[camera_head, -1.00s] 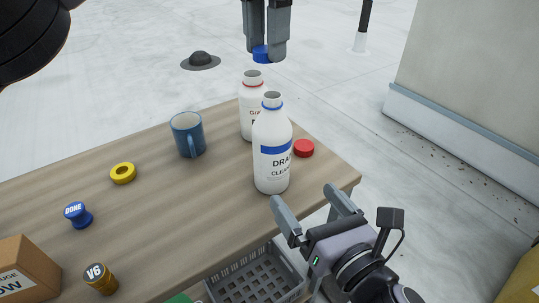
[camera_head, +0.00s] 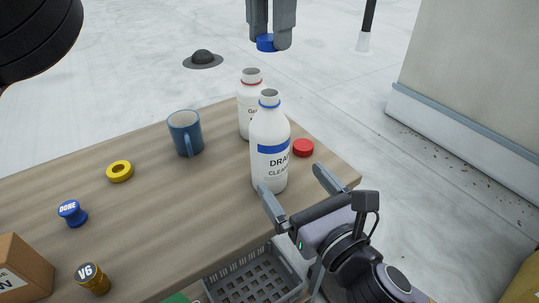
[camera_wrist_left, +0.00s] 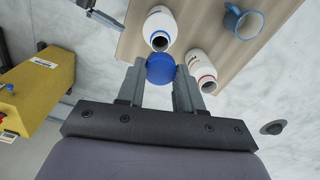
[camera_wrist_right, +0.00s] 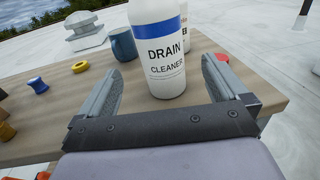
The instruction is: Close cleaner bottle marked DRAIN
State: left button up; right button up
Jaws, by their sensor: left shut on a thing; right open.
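The white DRAIN CLEANER bottle (camera_head: 269,150) with a blue band and blue neck ring stands upright and uncapped near the table's right end. It also shows in the left wrist view (camera_wrist_left: 160,26) and the right wrist view (camera_wrist_right: 160,55). My left gripper (camera_head: 269,44) is shut on a blue cap (camera_head: 266,42), above and apart from the bottle's mouth; the cap also shows in the left wrist view (camera_wrist_left: 160,69). My right gripper (camera_head: 292,180) is open in front of the bottle. In the right wrist view its fingers are on either side of the bottle's lower part, apart from it.
A second white bottle (camera_head: 246,112) with a red neck ring stands open behind. A red cap (camera_head: 303,148) lies to the right. A grey crate (camera_head: 255,278) sits below the table's front edge.

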aim_at(278, 163)
jog(key=x, duration=0.9)
jog(key=shift+w, duration=0.25)
jog(key=c, duration=1.4)
pick_arm(q)
jog(key=shift+f, duration=2.5)
pick_arm(e)
jog(key=shift+c, duration=0.2)
